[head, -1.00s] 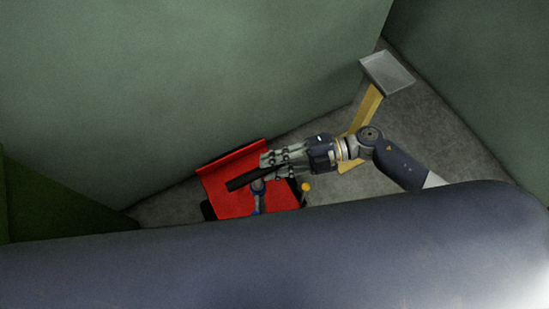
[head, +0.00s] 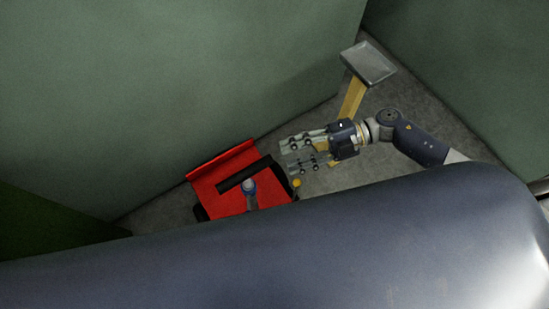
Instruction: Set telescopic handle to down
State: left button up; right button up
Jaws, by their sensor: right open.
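The telescopic handle has a black grip bar (head: 243,174) on top of a short grey and blue post (head: 250,192). It stands over a red cart or case (head: 222,168) on the floor, below the middle of the head view. My right gripper (head: 284,155) is open and empty. The lower part of the red cart is hidden behind my own body. My left gripper is not in view.
A yellow post with a grey plate on top (head: 369,62) stands behind my right arm. A small yellow knob (head: 296,183) sits at the cart's right side. Green walls (head: 150,90) close in the space at left, back and right. Bare grey floor (head: 410,95) shows at the right.

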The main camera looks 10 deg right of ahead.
jog(key=v, duration=0.3)
jog(key=shift+d, duration=0.4)
jog(key=shift+w, duration=0.1)
